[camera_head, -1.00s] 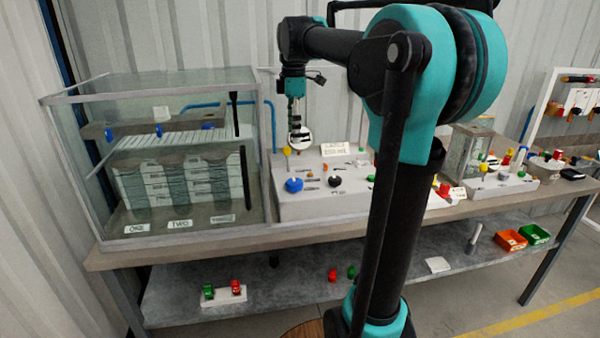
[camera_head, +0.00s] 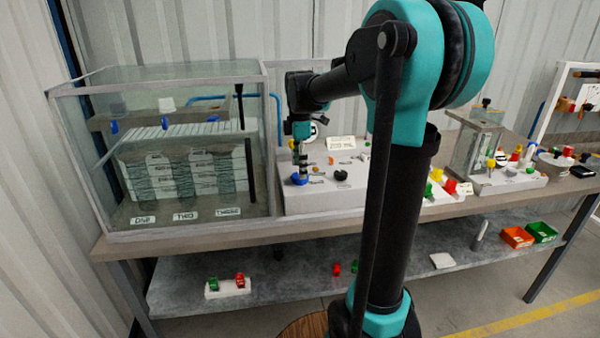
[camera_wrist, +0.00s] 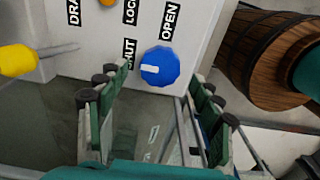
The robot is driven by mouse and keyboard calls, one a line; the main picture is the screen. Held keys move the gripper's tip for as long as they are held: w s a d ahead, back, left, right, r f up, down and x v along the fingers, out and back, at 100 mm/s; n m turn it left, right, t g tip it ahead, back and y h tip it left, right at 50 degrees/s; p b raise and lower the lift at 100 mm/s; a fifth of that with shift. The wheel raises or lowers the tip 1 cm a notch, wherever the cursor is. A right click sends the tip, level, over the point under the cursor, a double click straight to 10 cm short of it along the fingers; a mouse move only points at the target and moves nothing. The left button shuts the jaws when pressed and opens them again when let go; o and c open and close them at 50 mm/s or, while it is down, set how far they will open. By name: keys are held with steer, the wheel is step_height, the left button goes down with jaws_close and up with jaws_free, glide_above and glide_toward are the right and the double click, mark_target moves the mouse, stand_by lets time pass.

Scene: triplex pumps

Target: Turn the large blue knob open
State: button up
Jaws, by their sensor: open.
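The large blue knob (camera_wrist: 160,66) sits on the white panel (camera_wrist: 75,55) between the tips of my gripper in the wrist view. A white mark shows on its face, on the side nearer the SHUT label (camera_wrist: 128,55) than the OPEN label (camera_wrist: 170,22). In the head view the knob (camera_head: 299,180) is at the panel's left front, just under my gripper (camera_head: 302,172). My gripper (camera_wrist: 160,78) is open, one finger on each side of the knob, with gaps visible; contact is not visible.
A black knob (camera_head: 341,175) stands right of the blue one. A glass tank (camera_head: 100,215) is close on the left. A wooden barrel (camera_wrist: 262,60) shows at right in the wrist view.

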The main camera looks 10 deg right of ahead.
steer(key=shift+f, duration=1.2)
steer(key=shift+c, duration=0.5)
steer(key=c, duration=1.1)
steer(key=shift+o, duration=0.2)
